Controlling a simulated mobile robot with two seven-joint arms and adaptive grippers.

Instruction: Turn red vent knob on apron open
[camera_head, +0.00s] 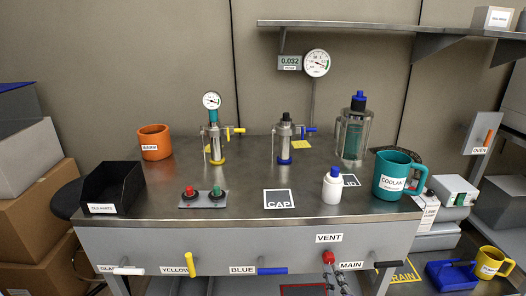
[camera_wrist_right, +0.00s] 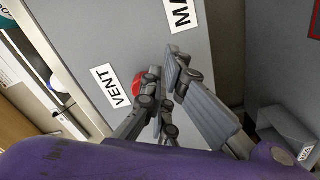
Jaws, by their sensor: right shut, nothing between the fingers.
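The red vent knob (camera_head: 328,258) is on the grey apron (camera_head: 220,247) below the VENT label (camera_head: 329,238). In the right wrist view the red knob (camera_wrist_right: 138,86) shows beside the VENT label (camera_wrist_right: 110,86), partly hidden behind a finger. My right gripper (camera_head: 335,274) is just below the knob in the head view, and its fingers (camera_wrist_right: 161,72) are close to the knob in the wrist view. It is shut with nothing between the fingers. I cannot tell whether a finger touches the knob. My left gripper is not in view.
Other apron handles are blue (camera_head: 272,271), yellow (camera_head: 189,264), white (camera_head: 128,271) and a black MAIN one (camera_head: 388,265) close to the right of my gripper. On the bench stand a white bottle (camera_head: 332,187), a teal mug (camera_head: 394,178) and a black bin (camera_head: 111,188).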

